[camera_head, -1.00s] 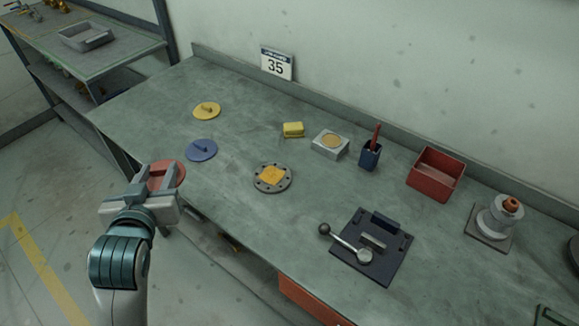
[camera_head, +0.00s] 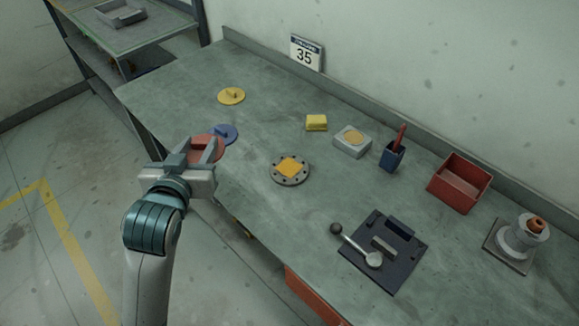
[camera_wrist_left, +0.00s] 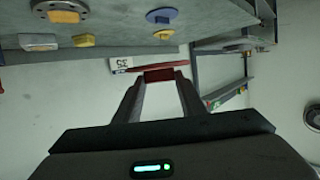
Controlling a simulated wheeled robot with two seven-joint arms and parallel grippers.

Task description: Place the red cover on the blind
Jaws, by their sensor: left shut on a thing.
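The red cover (camera_head: 208,146) is a thin round disc held by my left gripper (camera_head: 204,154) at the bench's left front edge. The left wrist view shows the cover (camera_wrist_left: 158,66) nearly edge-on, with its red grip (camera_wrist_left: 158,75) between the two fingertips (camera_wrist_left: 159,80). In the head view the cover partly hides the blue disc. A round grey flange with bolt holes (camera_head: 277,175), apparently the blind, lies flat on the bench to the right. An orange-yellow square (camera_head: 290,167) sits at its middle. The cover is apart from it. My right gripper is not in view.
A blue disc (camera_head: 229,131) and a yellow disc (camera_head: 231,96) lie behind the cover. A yellow block (camera_head: 316,122), grey box (camera_head: 351,142), blue holder (camera_head: 392,156), red bin (camera_head: 459,184) and dark lever fixture (camera_head: 380,250) stand right. Bench around the flange is clear.

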